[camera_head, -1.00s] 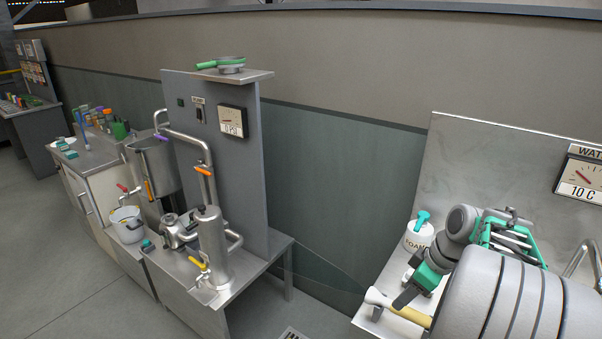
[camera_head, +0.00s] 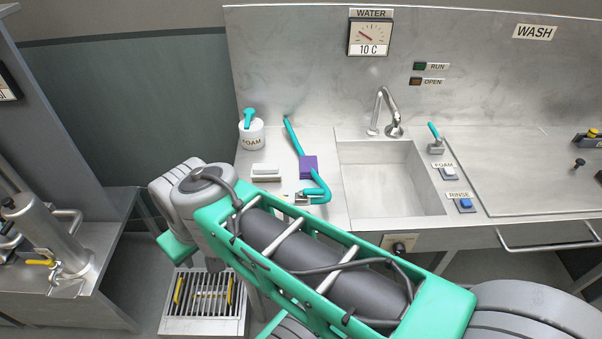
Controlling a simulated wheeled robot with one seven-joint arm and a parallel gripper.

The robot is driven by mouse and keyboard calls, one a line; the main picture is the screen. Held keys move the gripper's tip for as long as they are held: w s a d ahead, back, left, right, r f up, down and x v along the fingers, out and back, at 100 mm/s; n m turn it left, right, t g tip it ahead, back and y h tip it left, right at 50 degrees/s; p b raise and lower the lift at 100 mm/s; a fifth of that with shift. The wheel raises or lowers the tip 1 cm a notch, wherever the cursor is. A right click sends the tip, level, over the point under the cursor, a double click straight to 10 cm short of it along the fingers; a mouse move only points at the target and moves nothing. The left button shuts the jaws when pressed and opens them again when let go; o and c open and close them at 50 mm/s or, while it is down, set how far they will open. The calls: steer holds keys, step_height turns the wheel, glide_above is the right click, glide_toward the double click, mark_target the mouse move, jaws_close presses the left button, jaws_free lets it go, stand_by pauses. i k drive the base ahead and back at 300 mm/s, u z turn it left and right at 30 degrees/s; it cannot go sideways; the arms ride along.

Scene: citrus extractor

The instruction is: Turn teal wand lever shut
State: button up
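A teal wand (camera_head: 293,137) leans at the left of the wash counter, passing a purple block (camera_head: 308,166). A bent teal hose (camera_head: 323,188) runs below the block to a small metal fitting (camera_head: 301,198), partly hidden by my arm. A teal lever (camera_head: 434,131) on a metal valve body stands right of the sink, tilted up and to the left. I cannot tell from the picture which of these teal parts is the wand lever. My arm crosses the lower middle of the view, in front of the counter's edge. My gripper is not visible.
The sink (camera_head: 390,180) has a tap (camera_head: 386,112) behind it. A foam tub (camera_head: 251,135) and a white-topped block (camera_head: 265,173) stand at the counter's left. Foam (camera_head: 448,173) and rinse (camera_head: 465,204) buttons sit right of the sink. A floor grate (camera_head: 203,322) lies below.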

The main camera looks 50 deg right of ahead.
mark_target(301, 194)
steer(key=z, duration=2.25)
steer(key=k, duration=0.15)
steer(key=u, duration=3.85)
steer(key=k, duration=2.4)
steer(key=z, duration=0.2)
steer(key=i, duration=0.4)
